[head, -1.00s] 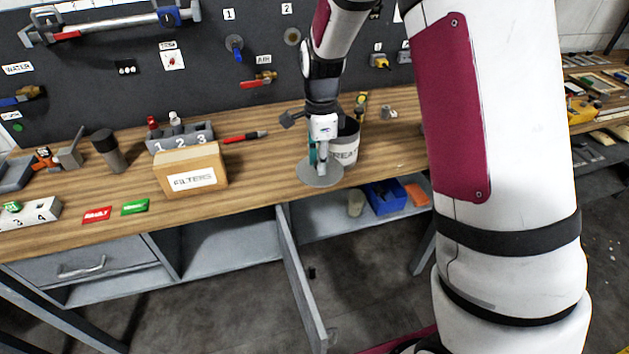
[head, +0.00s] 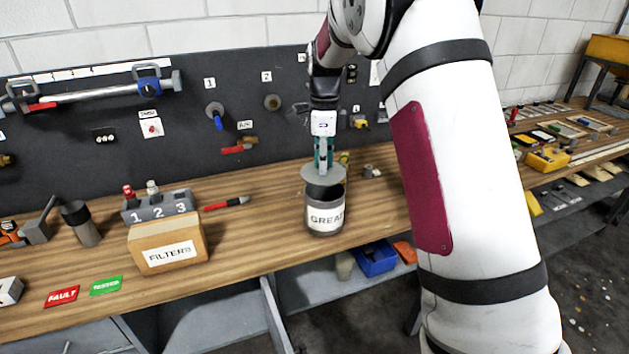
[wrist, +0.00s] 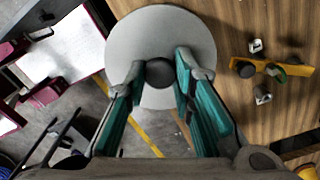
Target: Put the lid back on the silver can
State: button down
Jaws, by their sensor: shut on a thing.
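The round grey lid (head: 323,177) is above the can's dark open mouth, slightly tilted in the head view. The lid (wrist: 186,35) also shows in the wrist view, with a dark round knob (wrist: 160,71) in its middle. My gripper (head: 323,166) is shut on this knob, its teal-sided fingers (wrist: 160,75) on either side. In the wrist view the lid hides the can. I cannot tell whether the lid's edge touches the rim.
A FILTERS box (head: 167,245) and a numbered grey block (head: 158,207) stand left of the can. A red and black marker (head: 226,203) lies behind. Small fittings (head: 371,171) are right of the can. The pegboard (head: 270,130) rises behind the bench.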

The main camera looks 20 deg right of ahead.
jog(key=shift+w+d+r, duration=0.5)
jog(key=shift+w+r, duration=0.05)
jog(key=shift+w, duration=0.05)
jog(key=shift+f+m, duration=0.1)
jog(key=shift+m, duration=0.2)
notch_tip(320, 180, down, 6)
jog(key=shift+f+b, duration=0.2)
jog(key=shift+b, duration=0.4)
dwell(2.1)
jog(key=c, duration=0.8)
grip_release()
jog(key=shift+r, duration=0.1)
jog(key=shift+r+p, duration=0.35)
jog(key=shift+r, duration=3.1)
